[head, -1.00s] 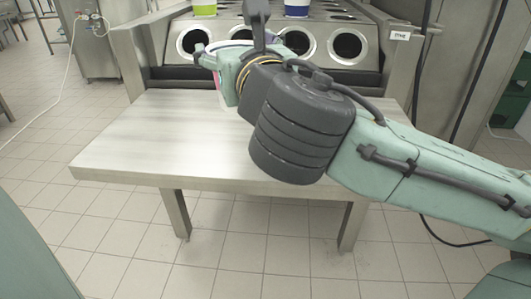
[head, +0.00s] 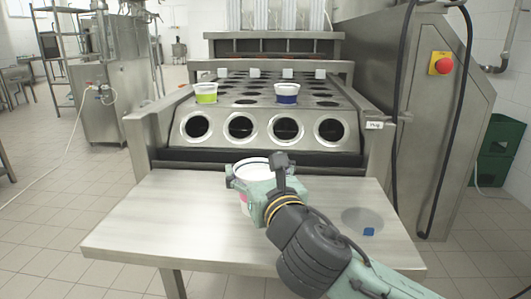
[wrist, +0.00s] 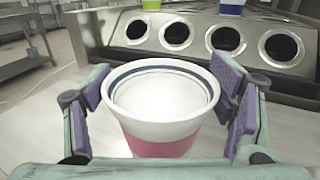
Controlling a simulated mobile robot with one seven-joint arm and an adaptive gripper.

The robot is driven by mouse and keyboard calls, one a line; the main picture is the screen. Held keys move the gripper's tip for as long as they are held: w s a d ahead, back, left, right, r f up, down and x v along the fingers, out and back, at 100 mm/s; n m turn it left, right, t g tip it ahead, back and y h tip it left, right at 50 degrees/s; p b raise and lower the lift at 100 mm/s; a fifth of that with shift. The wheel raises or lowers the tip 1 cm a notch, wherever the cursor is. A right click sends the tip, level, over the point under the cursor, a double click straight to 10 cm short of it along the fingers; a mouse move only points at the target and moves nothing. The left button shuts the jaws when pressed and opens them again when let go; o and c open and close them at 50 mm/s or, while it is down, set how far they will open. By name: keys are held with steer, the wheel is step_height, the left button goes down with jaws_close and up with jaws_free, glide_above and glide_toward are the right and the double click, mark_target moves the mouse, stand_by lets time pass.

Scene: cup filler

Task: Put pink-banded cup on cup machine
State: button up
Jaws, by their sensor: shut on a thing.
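The pink-banded cup (wrist: 165,135) is white with a pink band and stands upright in the wrist view, its rim toward me. My gripper (wrist: 163,100) is shut on it, one finger pad on each side. In the head view my gripper (head: 255,182) holds the cup (head: 252,165) in front of the cup machine, over the steel table; its lower part is mostly hidden by my gripper. The cup machine (head: 262,143) is a steel bank of round holes, with an empty front row facing me.
A green-banded cup (head: 206,93) and a blue-banded cup (head: 287,93) sit in machine holes further back. The table's left side is clear.

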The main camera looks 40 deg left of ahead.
mark_target(264, 161)
steer(key=p, duration=0.1)
steer(key=w+p, duration=0.1)
steer(key=p, duration=0.1)
steer(key=shift+a+r, duration=0.2)
steer(key=shift+r, duration=0.2)
steer(key=w, duration=0.1)
steer(key=w+a+f, duration=0.1)
steer(key=w, duration=0.1)
steer(key=shift+w+a+f, duration=0.15)
steer(key=shift+w+a, duration=0.05)
steer(key=shift+w, duration=0.1)
steer(key=f, duration=0.1)
steer(key=w+f, duration=0.1)
steer(key=f, duration=0.1)
steer(key=shift+w+a+f+p, duration=0.25)
steer(key=shift+a+f+p, duration=0.05)
steer(key=shift+p, duration=0.1)
steer(key=shift+f+b, duration=0.25)
steer(key=shift+b, duration=0.1)
steer(key=o, duration=1.4)
steer(key=shift+o, duration=0.2)
steer(key=shift+r, duration=0.1)
